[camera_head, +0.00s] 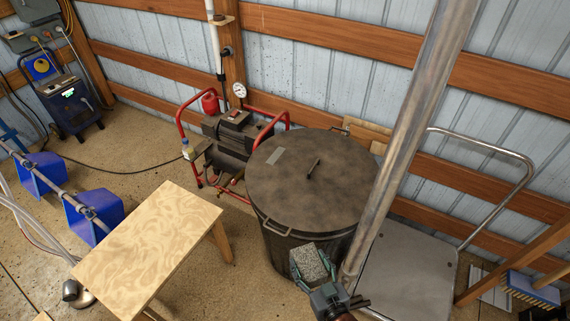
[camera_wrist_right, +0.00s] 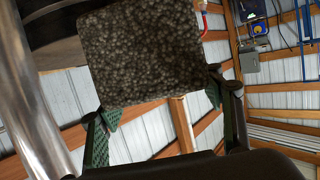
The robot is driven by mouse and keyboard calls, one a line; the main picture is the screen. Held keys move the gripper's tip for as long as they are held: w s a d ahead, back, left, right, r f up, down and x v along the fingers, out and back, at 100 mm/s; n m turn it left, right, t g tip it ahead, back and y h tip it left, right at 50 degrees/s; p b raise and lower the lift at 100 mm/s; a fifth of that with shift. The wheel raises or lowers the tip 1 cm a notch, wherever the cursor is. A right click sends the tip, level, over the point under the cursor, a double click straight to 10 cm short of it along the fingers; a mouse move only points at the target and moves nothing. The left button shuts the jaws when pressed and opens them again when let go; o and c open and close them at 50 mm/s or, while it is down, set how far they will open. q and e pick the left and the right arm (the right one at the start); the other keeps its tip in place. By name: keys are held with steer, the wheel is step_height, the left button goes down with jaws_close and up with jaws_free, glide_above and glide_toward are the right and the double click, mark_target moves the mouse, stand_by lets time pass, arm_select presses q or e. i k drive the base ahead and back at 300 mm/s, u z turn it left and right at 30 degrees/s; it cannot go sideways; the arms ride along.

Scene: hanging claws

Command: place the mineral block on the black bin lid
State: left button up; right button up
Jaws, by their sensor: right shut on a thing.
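The mineral block (camera_head: 309,262) is a speckled grey block, held in my right gripper (camera_head: 322,285) in front of the bin's near side, apart from the lid as far as I can see. In the right wrist view the block (camera_wrist_right: 140,52) fills the upper middle, with the green-padded fingers of the right gripper (camera_wrist_right: 165,115) on either side of it. The black bin lid (camera_head: 330,190) is round, dark and dusty, with a small handle in its middle and a grey patch at its left. It lies on the black bin and its top is otherwise bare. My left gripper is not in view.
A shiny metal post (camera_head: 405,140) rises just right of the lid and close to my right gripper. A wooden table (camera_head: 150,245) stands left of the bin. A red-framed pump (camera_head: 233,135) is behind it. A flat metal cart (camera_head: 410,275) stands at the right.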

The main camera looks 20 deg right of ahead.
mark_target(294, 169)
steer(key=i, duration=1)
